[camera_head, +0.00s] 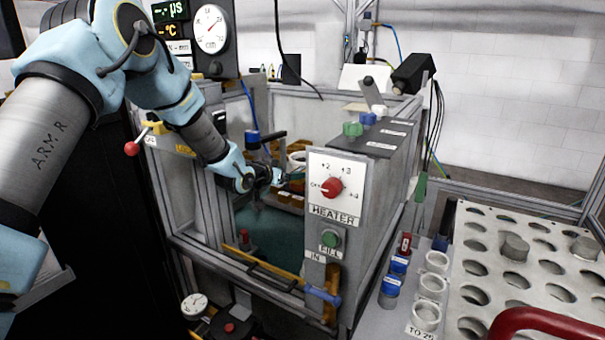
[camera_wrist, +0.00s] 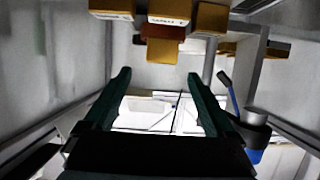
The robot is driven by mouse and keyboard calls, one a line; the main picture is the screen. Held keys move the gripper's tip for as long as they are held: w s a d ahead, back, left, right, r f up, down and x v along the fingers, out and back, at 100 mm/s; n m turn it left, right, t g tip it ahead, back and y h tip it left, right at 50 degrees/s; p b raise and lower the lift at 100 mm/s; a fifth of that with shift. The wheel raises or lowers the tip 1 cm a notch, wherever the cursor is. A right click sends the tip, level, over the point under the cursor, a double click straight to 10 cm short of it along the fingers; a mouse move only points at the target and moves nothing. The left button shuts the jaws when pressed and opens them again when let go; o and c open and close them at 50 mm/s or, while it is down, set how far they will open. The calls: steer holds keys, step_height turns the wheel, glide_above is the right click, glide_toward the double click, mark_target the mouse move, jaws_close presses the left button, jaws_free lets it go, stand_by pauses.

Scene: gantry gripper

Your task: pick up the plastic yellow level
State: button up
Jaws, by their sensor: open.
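A long yellow bar (camera_head: 262,262), possibly the yellow level, lies along the front rim of the tank in the head view. I cannot tell for sure that it is the level. My gripper (camera_head: 277,177) is inside the tank frame, behind the heater panel and apart from the bar. In the wrist view, my gripper (camera_wrist: 159,76) has two dark green fingers spread wide with nothing between them. Several orange-yellow blocks (camera_wrist: 163,50) are beyond the fingertips at the top of that view. The yellow bar cannot be made out in the wrist view.
The heater panel (camera_head: 334,190) with a red knob stands close to the right of my gripper. Metal frame posts surround the tank. A perforated rack (camera_head: 505,265) and blue-capped vials (camera_head: 391,285) are at right. A blue-handled item (camera_wrist: 229,92) is right of my fingers.

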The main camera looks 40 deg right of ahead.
mark_target(300, 170)
steer(key=x, duration=0.2)
steer(key=shift+w+d+f, duration=0.1)
steer(key=shift+d, duration=0.25)
steer(key=p+x, duration=0.2)
steer(key=x, duration=0.1)
steer(key=shift+w+d+p, duration=0.15)
steer(key=shift+d+p, duration=0.15)
steer(key=shift+d, duration=0.05)
steer(key=shift+w+d+f, duration=0.15)
steer(key=shift+d+f, duration=0.15)
steer(key=shift+d, duration=0.3)
jaws_close()
